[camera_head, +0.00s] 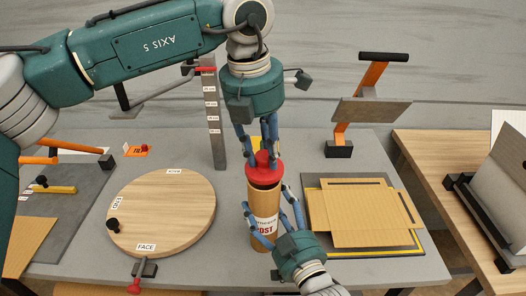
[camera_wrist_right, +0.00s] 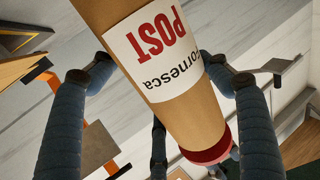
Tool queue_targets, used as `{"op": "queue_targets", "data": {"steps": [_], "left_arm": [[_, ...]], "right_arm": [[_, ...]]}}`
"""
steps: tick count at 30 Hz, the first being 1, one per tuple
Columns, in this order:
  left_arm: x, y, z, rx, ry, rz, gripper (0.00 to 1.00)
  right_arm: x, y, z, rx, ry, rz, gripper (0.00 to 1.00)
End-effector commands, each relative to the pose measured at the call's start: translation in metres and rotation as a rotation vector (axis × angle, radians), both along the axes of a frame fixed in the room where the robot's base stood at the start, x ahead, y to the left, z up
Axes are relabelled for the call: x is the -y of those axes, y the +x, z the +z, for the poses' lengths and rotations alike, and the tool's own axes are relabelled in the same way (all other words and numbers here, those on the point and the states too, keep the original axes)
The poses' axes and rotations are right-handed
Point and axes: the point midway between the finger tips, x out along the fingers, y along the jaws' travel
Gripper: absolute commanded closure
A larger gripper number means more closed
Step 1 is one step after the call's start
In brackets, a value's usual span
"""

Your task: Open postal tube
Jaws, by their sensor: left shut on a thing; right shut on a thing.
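The brown cardboard postal tube (camera_head: 257,203) stands upright near the middle of the table, with a white label reading POST. A red cap (camera_head: 264,173) is at its top, with a dark band just under it; I cannot tell whether the cap is still seated. My left gripper (camera_head: 265,150) comes down from above, its blue fingers shut on the cap. My right gripper (camera_head: 270,212) comes from the front and is shut around the tube's body. In the right wrist view the tube (camera_wrist_right: 195,122) lies between the fingers, the red cap (camera_wrist_right: 207,152) at its far end.
A round wooden board (camera_head: 160,215) with labels lies left of the tube. Flat cardboard pieces (camera_head: 345,215) lie on a dark yellow-edged mat to the right. A grey ruler-like post (camera_head: 213,125) and an orange stand (camera_head: 372,78) are behind. A wooden table (camera_head: 440,160) is at right.

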Motion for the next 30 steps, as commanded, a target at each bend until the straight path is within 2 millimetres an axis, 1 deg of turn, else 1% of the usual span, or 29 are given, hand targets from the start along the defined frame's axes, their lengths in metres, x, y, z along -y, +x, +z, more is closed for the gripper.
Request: {"op": "queue_targets", "data": {"steps": [5, 12, 19, 20, 21, 23, 30], "left_arm": [[0.000, 0.000, 0.008, 0.002, -0.001, 0.000, 1.00], [0.000, 0.001, 0.037, 0.001, 0.000, 0.002, 1.00], [0.000, 0.000, 0.040, -0.001, 0.001, 0.000, 1.00], [0.000, 0.000, 0.040, -0.001, 0.001, 0.000, 1.00], [0.000, 0.000, 0.040, 0.000, 0.000, 0.000, 1.00], [0.000, 0.000, 0.040, 0.000, 0.000, 0.000, 1.00], [0.000, 0.000, 0.040, 0.000, 0.000, 0.001, 1.00]], "right_arm": [[0.000, 0.000, 0.001, 0.002, 0.001, 0.000, 0.71], [0.000, 0.000, 0.001, 0.002, 0.001, 0.000, 0.71], [0.000, 0.000, 0.001, 0.002, 0.001, 0.000, 0.71], [0.000, 0.000, 0.001, 0.002, 0.001, 0.000, 0.20], [0.000, 0.000, 0.001, 0.002, 0.001, 0.000, 0.12], [0.000, 0.000, 0.001, 0.002, 0.001, 0.000, 0.02], [0.000, 0.000, 0.000, 0.001, 0.000, 0.000, 0.02]]}}
